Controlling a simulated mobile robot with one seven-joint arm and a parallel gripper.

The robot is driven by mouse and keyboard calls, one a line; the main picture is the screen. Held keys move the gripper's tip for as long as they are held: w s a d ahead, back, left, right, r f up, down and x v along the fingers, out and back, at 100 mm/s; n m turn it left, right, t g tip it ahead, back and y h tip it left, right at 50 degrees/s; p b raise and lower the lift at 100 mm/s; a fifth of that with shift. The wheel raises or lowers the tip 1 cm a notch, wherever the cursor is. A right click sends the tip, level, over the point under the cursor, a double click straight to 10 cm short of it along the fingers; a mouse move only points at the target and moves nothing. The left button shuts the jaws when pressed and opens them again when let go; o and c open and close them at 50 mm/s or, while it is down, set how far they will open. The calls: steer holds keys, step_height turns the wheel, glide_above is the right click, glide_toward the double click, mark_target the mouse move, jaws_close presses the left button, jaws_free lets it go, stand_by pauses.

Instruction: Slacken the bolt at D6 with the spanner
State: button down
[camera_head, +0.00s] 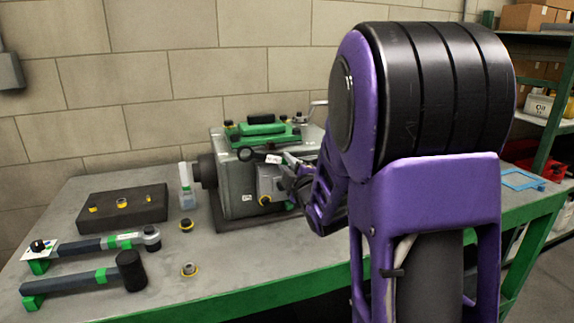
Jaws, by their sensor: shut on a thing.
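The spanner (258,157) is dark with a ring end and a small white label, held level in front of the grey-green engine block (236,176). My gripper (291,163) is shut on the spanner at its right part, close to the front of the block. The ring end points left, near the block's upper left edge. I cannot tell whether the ring sits around a bolt or is only in front of it. No D6 mark is readable, and the bolt cannot be made out. My arm hides the block's right side.
On the green-edged bench (222,275) lie a black-headed mallet (130,270), a torque-wrench-like tool (95,243), a dark tray (95,209), a small bottle (187,188) and two small round parts (189,269). A green part (262,128) lies on the block.

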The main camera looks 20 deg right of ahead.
steer(key=shift+s, duration=0.15)
steer(key=shift+s+d, duration=0.1)
steer(key=shift+s, duration=1.55)
steer(key=s, duration=0.6)
steer(key=shift+f, duration=0.1)
